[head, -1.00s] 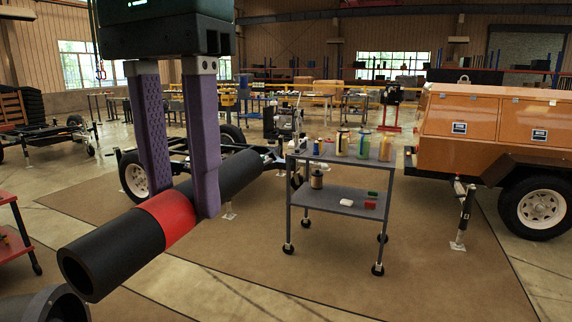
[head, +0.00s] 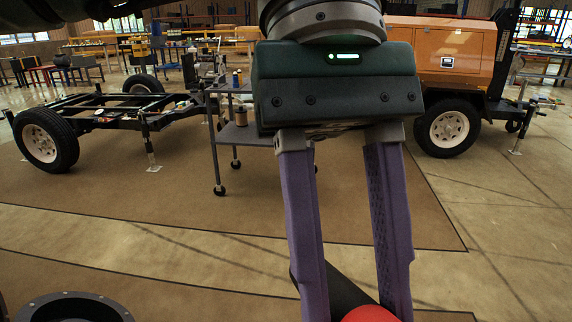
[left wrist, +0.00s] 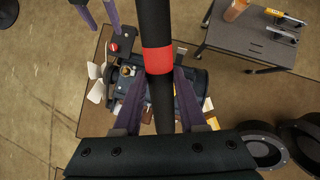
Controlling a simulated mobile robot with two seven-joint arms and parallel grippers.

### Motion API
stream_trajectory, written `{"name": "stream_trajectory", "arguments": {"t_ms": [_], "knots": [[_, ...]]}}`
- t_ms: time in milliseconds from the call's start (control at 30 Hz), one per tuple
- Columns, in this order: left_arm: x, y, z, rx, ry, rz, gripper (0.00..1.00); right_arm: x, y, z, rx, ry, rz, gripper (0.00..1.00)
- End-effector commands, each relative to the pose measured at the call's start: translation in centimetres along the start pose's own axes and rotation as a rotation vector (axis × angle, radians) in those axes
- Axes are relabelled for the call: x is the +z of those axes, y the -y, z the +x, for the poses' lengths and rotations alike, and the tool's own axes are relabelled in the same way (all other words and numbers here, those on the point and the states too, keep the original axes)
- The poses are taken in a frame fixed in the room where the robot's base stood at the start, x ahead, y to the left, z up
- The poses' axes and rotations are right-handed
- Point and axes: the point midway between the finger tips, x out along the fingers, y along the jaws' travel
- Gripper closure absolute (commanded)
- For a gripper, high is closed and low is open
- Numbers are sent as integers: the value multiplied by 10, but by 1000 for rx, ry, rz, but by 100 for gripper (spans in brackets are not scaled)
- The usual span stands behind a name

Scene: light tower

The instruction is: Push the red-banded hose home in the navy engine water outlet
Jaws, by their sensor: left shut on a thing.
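The hose (head: 345,290) is a black tube with a red band (head: 368,314) at the bottom of the head view, mostly cut off. My left gripper (head: 352,308) has its purple fingers on either side of it. In the left wrist view the hose (left wrist: 152,17) runs top to bottom, and my left gripper (left wrist: 161,75) is shut on it beside the red band (left wrist: 158,60). A dark blue engine (left wrist: 125,78) lies beyond the hose; I cannot make out its outlet. Two purple fingers of my right gripper (left wrist: 107,30) show at the top left, apart and empty.
A dark flanged ring (head: 70,308) stands at the lower left. A grey cart (head: 238,134) and a wheeled trailer frame (head: 100,115) stand beyond. An orange enclosure (head: 440,60) is behind on the right. The brown mat (head: 130,200) has clear floor.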

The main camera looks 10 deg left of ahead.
Motion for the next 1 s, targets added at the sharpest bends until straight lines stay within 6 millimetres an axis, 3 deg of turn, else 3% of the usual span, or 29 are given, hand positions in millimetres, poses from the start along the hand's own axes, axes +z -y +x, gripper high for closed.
{"name": "stream_trajectory", "arguments": {"t_ms": [33, 100, 333, 500, 700, 1000], "knots": [[-7, -11, 32, 40, 77, -59, 100, 8, 1, 26, 0, 0, 0, 33], [-6, -26, 56, 113, 187, -152, 100, 14, 1, 44, 1, 0, -1, 33], [-5, -71, 125, 448, 532, -418, 100, 33, 2, 103, 2, 1, -3, 33], [-15, -100, 168, 739, 730, -544, 100, 48, 4, 150, 4, 1, -5, 33], [-37, -124, 201, 1013, 856, -606, 100, 61, 5, 190, 4, 1, -5, 33], [-48, -131, 209, 1129, 888, -614, 100, 64, 5, 200, 5, 1, -5, 33]]}}
